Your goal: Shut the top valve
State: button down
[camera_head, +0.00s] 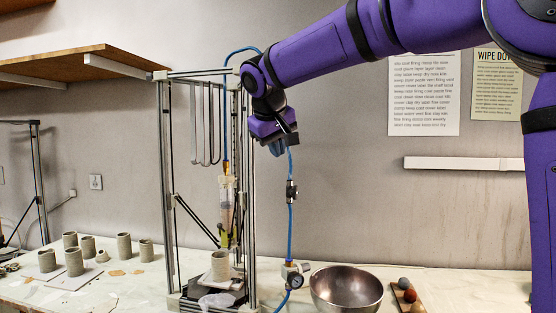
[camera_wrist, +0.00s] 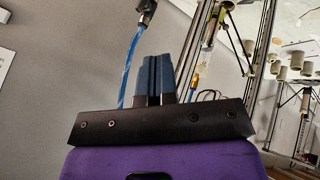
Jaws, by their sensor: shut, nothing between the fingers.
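A blue air tube (camera_head: 291,235) runs down the wall beside the clay printer frame. The top valve (camera_head: 291,190) is a small black inline fitting on this tube. My gripper (camera_head: 281,148) is above the valve and apart from it, close to the upper part of the tube. In the wrist view my gripper's blue fingers (camera_wrist: 153,75) are together with nothing between them. A black fitting (camera_wrist: 147,10) on the blue tube shows there at the top edge, likely the top valve. The setting of its handle is too small to tell.
A lower fitting with a round gauge (camera_head: 292,272) sits on the tube near the table. The printer frame (camera_head: 250,200) stands just left of my gripper. A metal bowl (camera_head: 346,289) is at right, and several clay cups (camera_head: 74,262) stand at left.

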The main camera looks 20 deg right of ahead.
aim_at(294, 190)
jog(key=shift+s+d+x, duration=0.1)
jog(key=shift+d+x, duration=0.25)
jog(key=shift+x, duration=1.85)
jog(key=shift+s+d+x, duration=0.15)
jog(key=shift+d+x, duration=0.2)
jog(key=shift+x, duration=1.8)
jog(key=shift+s+d+x, duration=0.1)
jog(key=shift+d+x, duration=0.25)
jog(key=shift+x, duration=1.85)
jog(key=shift+d+r, duration=0.1)
jog(key=shift+r, duration=0.1)
jog(key=shift+d+r+g+y, duration=0.15)
jog(key=shift+g+y, duration=0.25)
jog(key=shift+y, duration=0.2)
jog(key=shift+w+d+r, duration=0.1)
jog(key=shift+w+d, duration=0.05)
jog(key=shift+d, duration=0.05)
jog(key=shift+r, duration=0.2)
